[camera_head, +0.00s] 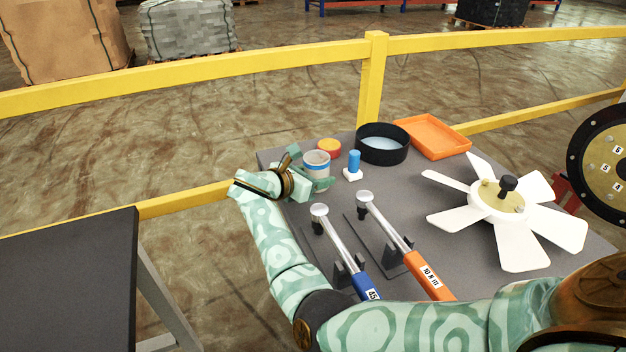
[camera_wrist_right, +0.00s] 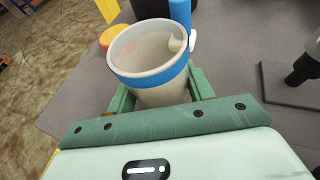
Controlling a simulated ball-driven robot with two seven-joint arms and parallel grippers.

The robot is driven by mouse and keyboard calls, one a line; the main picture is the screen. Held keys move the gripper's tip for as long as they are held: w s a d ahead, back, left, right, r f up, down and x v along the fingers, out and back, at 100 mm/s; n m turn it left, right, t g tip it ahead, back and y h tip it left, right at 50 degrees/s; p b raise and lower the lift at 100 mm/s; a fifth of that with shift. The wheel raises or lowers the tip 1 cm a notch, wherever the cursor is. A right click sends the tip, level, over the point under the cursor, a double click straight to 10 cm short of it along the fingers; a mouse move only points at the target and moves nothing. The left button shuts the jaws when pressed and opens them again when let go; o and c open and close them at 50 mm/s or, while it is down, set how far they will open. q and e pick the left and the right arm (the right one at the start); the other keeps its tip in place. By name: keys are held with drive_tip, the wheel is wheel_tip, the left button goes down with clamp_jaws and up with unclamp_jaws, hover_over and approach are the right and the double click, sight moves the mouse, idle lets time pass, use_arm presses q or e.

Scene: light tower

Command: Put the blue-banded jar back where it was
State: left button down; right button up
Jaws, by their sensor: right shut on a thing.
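The blue-banded jar (camera_head: 316,161) is a pale, open-topped cup with a blue band below its rim. It is upright near the far left part of the grey table (camera_head: 400,185). My right gripper (camera_head: 309,172) is shut on the jar, with its green fingers on either side of it. In the right wrist view the jar (camera_wrist_right: 150,60) fills the space between the fingers, and a small pale round thing shows inside it near the rim. I cannot tell whether its base touches the table. My left gripper is not in view.
Two torque wrenches (camera_head: 335,240) and a white fan (camera_head: 497,203) lie nearer. A yellow railing (camera_head: 372,85) runs behind.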

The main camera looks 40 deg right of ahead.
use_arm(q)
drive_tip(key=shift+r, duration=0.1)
use_arm(e)
drive_tip(key=shift+s+r, duration=0.1)
drive_tip(key=o, duration=1)
drive_tip(key=p+v, duration=0.3)
drive_tip(key=v, duration=0.8)
drive_tip(key=shift+r, duration=0.25)
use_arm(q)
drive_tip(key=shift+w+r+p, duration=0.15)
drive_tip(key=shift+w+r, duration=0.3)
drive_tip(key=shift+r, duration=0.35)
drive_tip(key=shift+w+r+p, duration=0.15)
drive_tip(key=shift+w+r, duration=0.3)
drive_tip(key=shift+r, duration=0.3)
use_arm(e)
drive_tip(key=shift+a, duration=0.45)
